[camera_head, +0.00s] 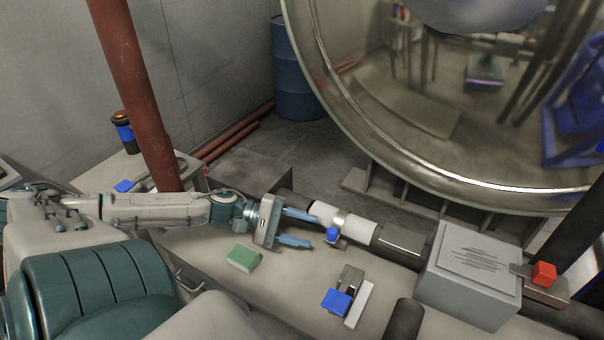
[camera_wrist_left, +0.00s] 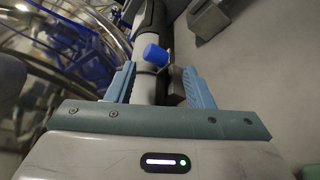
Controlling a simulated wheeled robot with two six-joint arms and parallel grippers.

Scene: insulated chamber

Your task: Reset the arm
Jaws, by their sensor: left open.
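My left arm comes in from the left in the head view and reaches across the bench. My left gripper (camera_head: 302,228) is open, with its two blue fingers apart and pointing right. A white and black pipe (camera_head: 343,222) with a blue knob (camera_head: 333,235) lies just beyond the fingertips. In the left wrist view the pipe (camera_wrist_left: 146,88) and the blue knob (camera_wrist_left: 155,54) show between and ahead of the fingers (camera_wrist_left: 160,85). I cannot tell whether a finger touches the pipe. My right gripper is not in view.
On the bench (camera_head: 290,285) lie a green sponge-like block (camera_head: 243,258) and a blue-handled part (camera_head: 336,302). A grey box (camera_head: 468,275) with a red knob (camera_head: 543,273) stands at the right. A large round metal chamber (camera_head: 440,110), a rusty pipe (camera_head: 137,85) and a blue barrel (camera_head: 297,70) are behind.

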